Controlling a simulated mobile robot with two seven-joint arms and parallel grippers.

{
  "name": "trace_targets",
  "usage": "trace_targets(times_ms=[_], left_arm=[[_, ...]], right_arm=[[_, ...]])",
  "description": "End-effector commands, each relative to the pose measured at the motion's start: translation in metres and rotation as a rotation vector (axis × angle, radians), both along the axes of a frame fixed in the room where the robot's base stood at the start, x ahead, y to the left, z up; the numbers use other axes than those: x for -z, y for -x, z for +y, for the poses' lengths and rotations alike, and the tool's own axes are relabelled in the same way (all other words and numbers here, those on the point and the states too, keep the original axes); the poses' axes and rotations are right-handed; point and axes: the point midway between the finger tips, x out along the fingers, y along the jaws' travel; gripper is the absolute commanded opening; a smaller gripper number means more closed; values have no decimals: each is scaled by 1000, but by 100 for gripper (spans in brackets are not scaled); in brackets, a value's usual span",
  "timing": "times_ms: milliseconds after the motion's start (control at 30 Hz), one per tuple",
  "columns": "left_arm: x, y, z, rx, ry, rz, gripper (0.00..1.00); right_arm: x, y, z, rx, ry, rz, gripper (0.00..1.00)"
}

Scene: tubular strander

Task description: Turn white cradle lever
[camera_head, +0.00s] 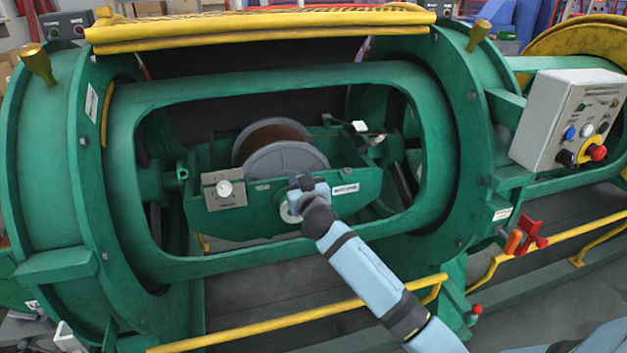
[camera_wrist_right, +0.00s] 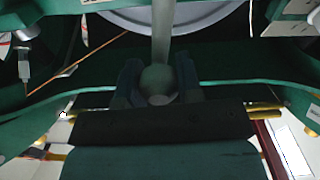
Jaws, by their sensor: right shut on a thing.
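My right gripper (camera_head: 305,186) reaches into the open window of the green machine, at the front of the cradle (camera_head: 348,182). In the right wrist view its two dark fingers (camera_wrist_right: 158,84) are closed on either side of the round, shaded knob of the cradle lever (camera_wrist_right: 162,40). The lever's pale grey shaft runs up from the knob toward the reel. In the head view my gripper largely hides the lever; a pale round hub (camera_head: 288,210) shows just beside and below it. My left gripper is not in view.
A grey reel (camera_head: 285,160) with brown wire sits in the cradle. The green window frame (camera_head: 270,262) surrounds my arm. A yellow rail (camera_head: 300,312) runs in front. A grey control box (camera_head: 565,120) with a red button stands at right, above red and orange handles (camera_head: 524,238).

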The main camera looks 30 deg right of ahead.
Motion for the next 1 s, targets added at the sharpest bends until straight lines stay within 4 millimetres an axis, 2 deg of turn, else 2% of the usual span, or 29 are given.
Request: trace_targets(times_ms=[133, 400, 700, 1000], left_arm=[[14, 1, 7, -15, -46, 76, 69], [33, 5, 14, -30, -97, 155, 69], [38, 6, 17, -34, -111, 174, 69], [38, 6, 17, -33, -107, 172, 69]], right_arm=[[-4, -4, 17, -2, 133, 33, 0], [1, -10, 44, -2, 383, 92, 0], [13, -16, 68, -3, 626, 150, 0], [22, -19, 81, -2, 778, 186, 0]])
